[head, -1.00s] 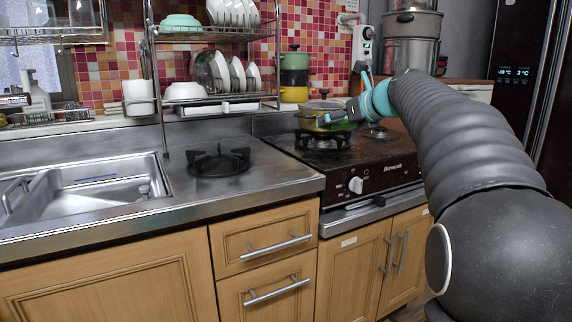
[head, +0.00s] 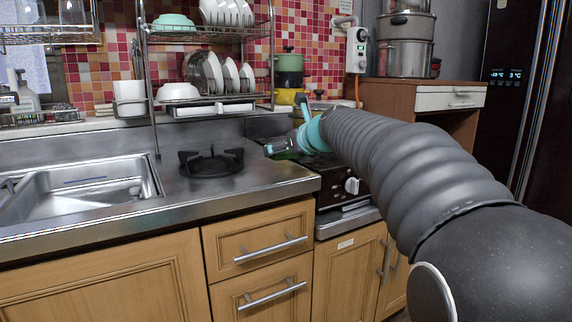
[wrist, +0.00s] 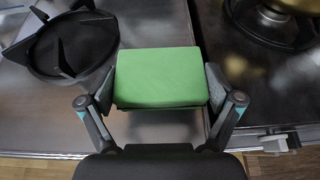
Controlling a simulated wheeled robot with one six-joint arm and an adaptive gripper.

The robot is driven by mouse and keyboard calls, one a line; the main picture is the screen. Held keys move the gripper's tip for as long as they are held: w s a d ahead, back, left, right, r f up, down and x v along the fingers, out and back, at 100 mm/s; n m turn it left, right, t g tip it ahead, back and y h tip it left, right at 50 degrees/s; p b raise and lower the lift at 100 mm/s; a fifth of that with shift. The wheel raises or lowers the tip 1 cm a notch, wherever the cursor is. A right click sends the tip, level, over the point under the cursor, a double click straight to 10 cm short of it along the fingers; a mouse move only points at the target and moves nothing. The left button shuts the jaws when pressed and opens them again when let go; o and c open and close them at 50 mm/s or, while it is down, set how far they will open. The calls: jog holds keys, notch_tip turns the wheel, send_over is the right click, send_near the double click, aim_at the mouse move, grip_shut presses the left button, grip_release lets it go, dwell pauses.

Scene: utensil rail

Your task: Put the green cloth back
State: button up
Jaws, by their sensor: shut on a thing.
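The green cloth (wrist: 158,77) is a folded, block-like pad in the wrist view. My gripper (wrist: 160,92) is shut on it, with one finger pressed to each side. The cloth is held above the steel counter, near the seam by the stove. In the head view my gripper (head: 283,146) is at the counter's right part, just right of the black burner grate. The cloth is mostly hidden there by my arm and gripper.
A black burner grate (head: 211,161) stands on the counter (head: 240,187), left of the gripper. The sink (head: 85,188) is further left. A dish rack (head: 215,103) stands behind. A pot (wrist: 285,8) sits on the stove at right. Bare counter shows around the grate.

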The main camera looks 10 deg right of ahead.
aim_at(286, 171)
jog(key=shift+f+b, duration=0.6)
jog(key=shift+f, duration=1.1)
jog(key=shift+f, duration=0.15)
jog(key=o, duration=0.9)
jog(key=shift+o, duration=0.2)
